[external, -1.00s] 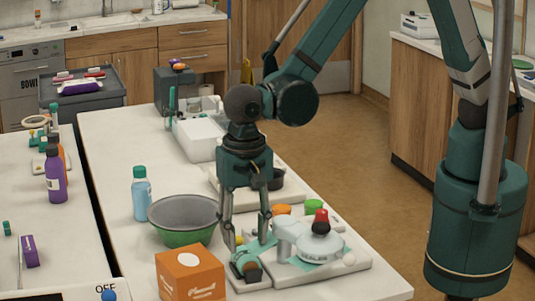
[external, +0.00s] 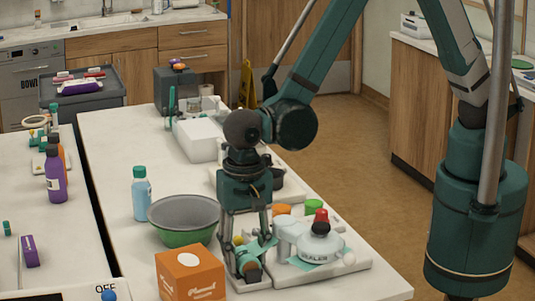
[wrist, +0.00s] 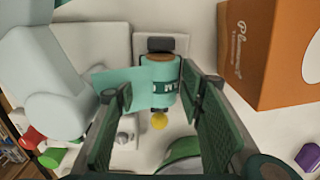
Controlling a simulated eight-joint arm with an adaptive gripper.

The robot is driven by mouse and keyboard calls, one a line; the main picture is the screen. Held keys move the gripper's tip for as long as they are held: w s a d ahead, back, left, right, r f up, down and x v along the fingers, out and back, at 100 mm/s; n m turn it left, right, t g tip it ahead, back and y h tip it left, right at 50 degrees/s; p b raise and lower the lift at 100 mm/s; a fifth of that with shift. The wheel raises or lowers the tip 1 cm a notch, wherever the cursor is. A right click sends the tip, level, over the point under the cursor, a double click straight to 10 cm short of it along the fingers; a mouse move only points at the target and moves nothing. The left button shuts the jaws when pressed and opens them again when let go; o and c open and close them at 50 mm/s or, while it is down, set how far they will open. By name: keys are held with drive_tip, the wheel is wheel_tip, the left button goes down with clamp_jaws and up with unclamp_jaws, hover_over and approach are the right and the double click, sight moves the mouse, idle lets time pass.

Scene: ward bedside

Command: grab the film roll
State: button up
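The film roll (external: 250,266) is a teal roll with dark ends. It lies on a small pale holder at the front of the table. In the wrist view the roll (wrist: 160,85) shows a brown core end, a white-lettered dark band and a loose teal sheet (wrist: 115,90) stretching left. My gripper (external: 250,252) is low over the roll, pointing down. In the wrist view my gripper (wrist: 152,100) is open, its two green-padded fingers on either side of the roll. The right finger looks close to the roll; I cannot tell if it touches.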

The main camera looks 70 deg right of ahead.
sight(245, 252)
idle(0.4)
drive_tip(key=c, duration=0.7)
drive_tip(key=shift+r, duration=0.15)
drive_tip(key=shift+r, duration=4.9)
